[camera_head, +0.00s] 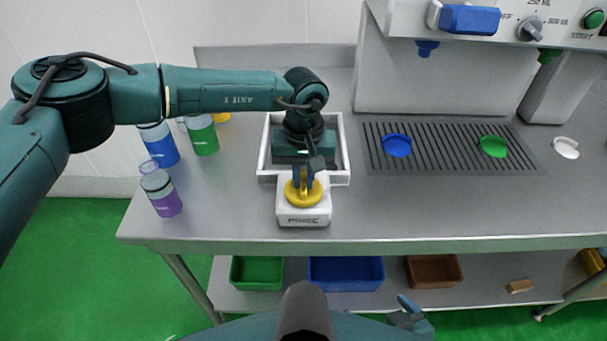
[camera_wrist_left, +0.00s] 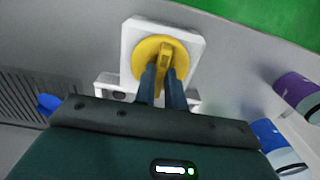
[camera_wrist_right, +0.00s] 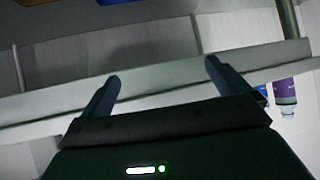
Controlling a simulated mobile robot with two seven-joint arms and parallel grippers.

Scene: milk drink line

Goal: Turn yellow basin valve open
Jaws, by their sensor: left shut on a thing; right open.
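The yellow valve (camera_head: 293,196) is a round knob with a raised grip bar on a white block (camera_head: 303,219) at the table's front edge. The block stands in front of a white basin (camera_head: 342,178). The valve also shows in the left wrist view (camera_wrist_left: 147,56), with the bar between the fingers. My left gripper (camera_head: 303,180) is over the valve, fingers shut on its bar; it shows in the left wrist view too (camera_wrist_left: 164,84). My right gripper (camera_wrist_right: 160,80) is open and empty, below the table's front edge; part of it shows at the bottom of the head view.
Bottles with blue (camera_head: 160,146), green (camera_head: 203,137) and purple (camera_head: 164,194) bands stand at the left. A dispenser (camera_head: 480,60) with a drip grate (camera_head: 440,160) stands at the right. Green (camera_head: 257,273), blue (camera_head: 346,274) and brown (camera_head: 434,271) bins sit on the lower shelf.

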